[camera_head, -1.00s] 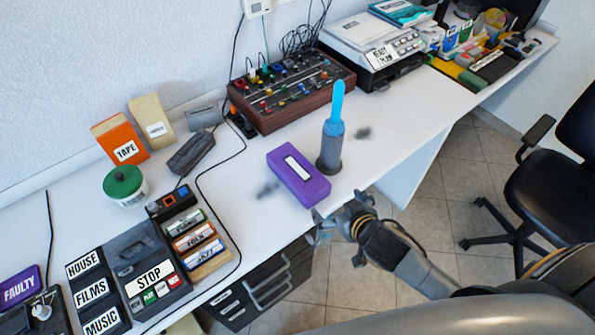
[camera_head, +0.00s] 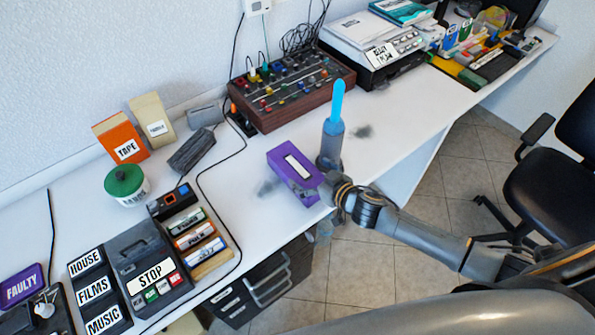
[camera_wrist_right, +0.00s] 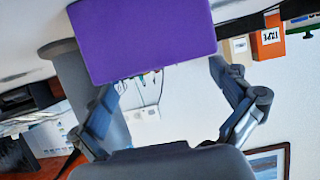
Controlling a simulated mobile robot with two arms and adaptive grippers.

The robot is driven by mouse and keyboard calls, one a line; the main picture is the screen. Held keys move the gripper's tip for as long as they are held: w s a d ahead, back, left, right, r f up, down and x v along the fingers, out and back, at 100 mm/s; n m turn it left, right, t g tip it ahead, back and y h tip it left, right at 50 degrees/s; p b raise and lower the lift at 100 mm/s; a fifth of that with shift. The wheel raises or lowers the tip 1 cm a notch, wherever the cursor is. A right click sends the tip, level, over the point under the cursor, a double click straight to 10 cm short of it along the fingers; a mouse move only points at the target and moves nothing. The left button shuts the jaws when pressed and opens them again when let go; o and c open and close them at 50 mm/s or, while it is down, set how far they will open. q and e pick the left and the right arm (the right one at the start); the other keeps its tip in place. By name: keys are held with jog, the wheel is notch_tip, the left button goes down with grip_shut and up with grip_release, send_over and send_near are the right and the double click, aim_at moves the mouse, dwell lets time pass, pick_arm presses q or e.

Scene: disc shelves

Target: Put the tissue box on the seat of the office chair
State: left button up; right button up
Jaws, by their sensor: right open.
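The purple tissue box (camera_head: 288,165) with a white slot on top lies near the front edge of the white desk. My right gripper (camera_head: 328,192) is at the near right end of the box, its fingers partly hidden by my own wrist. In the right wrist view the purple box (camera_wrist_right: 145,38) fills the upper middle, and the open fingers of the gripper (camera_wrist_right: 165,100) stand apart below it. The office chair's black seat (camera_head: 550,195) is at the right, off the desk. My left gripper is not in view.
A mixer (camera_head: 290,95) and a printer (camera_head: 375,55) are farther back. A drawer unit (camera_head: 262,285) is under the desk. Tiled floor lies between desk and chair.

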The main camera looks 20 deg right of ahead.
aim_at(298, 167)
jog(key=shift+a+x, duration=0.15)
jog(key=shift+x, duration=1.2)
jog(key=shift+a+x, duration=0.15)
jog(key=shift+x, duration=1.2)
jog(key=shift+s, duration=0.15)
jog(key=c, duration=1.3)
